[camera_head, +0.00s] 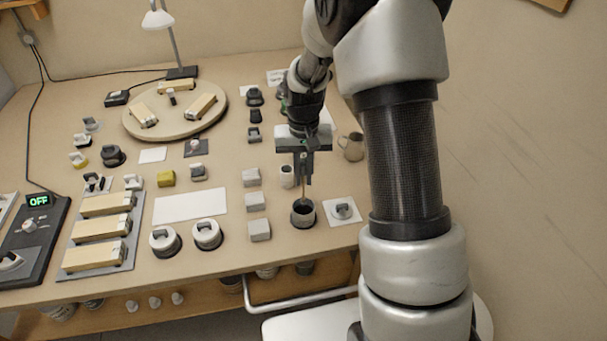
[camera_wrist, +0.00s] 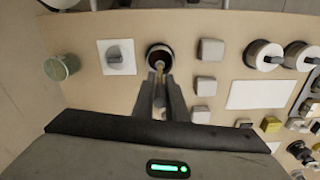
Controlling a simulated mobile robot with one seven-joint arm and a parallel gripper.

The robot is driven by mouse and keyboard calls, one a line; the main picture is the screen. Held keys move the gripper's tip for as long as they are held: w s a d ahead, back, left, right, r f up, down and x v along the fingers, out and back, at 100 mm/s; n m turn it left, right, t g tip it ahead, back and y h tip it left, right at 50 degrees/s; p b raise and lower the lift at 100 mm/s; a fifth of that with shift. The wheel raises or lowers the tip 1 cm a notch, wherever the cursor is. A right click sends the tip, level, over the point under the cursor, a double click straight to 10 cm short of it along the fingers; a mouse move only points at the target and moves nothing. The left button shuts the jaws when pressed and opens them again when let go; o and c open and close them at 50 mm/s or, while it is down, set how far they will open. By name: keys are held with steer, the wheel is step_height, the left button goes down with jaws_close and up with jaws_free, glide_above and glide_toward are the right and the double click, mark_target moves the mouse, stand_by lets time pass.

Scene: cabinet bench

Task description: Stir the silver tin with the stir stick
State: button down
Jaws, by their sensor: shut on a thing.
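The silver tin (camera_head: 303,222) stands upright near the front right of the bench, with a dark inside. It also shows at the top middle of the wrist view (camera_wrist: 150,48). My gripper (camera_head: 304,180) is above the tin and shut on the thin, light brown stir stick (camera_head: 303,195). In the wrist view, my gripper's fingers (camera_wrist: 159,92) close around the stick (camera_wrist: 159,68), which points into the tin's mouth. The stick's lower end is hidden inside the tin, so I cannot tell whether it touches the bottom.
A white square with a grey knob (camera_head: 342,211) lies right of the tin. Pale blocks (camera_head: 258,230) stand to its left. A small cup (camera_head: 287,177) and a mug (camera_head: 352,148) stand behind it. The bench's front edge is close.

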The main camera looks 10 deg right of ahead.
mark_target(304, 163)
stand_by(0.3)
steer(key=shift+r+p, duration=1.75)
steer(key=shift+r, duration=0.8)
